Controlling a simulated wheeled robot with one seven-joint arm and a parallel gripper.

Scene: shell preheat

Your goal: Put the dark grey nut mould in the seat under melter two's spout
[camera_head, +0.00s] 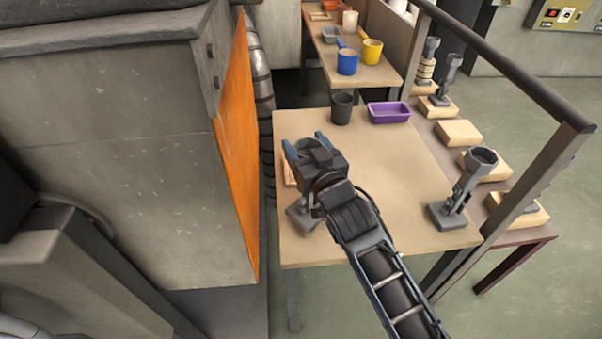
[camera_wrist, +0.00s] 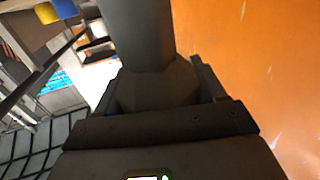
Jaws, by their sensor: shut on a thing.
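My gripper (camera_head: 306,147) is over the left part of the near table, with its blue-edged fingers pointing away from the camera. In the wrist view the gripper (camera_wrist: 155,88) is shut on a dark grey piece (camera_wrist: 138,35), a round shaft with a wider, faceted part between the fingers. This looks like the dark grey nut mould; its far end is out of the picture. A grey foot (camera_head: 301,216) shows under the gripper at the table's left edge; I cannot tell whether it belongs to the held piece. I cannot make out melter two's spout or its seat.
A dark cup (camera_head: 341,108) and a purple tray (camera_head: 389,112) stand at the table's back. A grey piece with a tilted cup (camera_head: 466,182) stands at its right edge. A large grey housing with an orange side (camera_head: 238,150) is close left. The table's middle (camera_head: 400,180) is clear.

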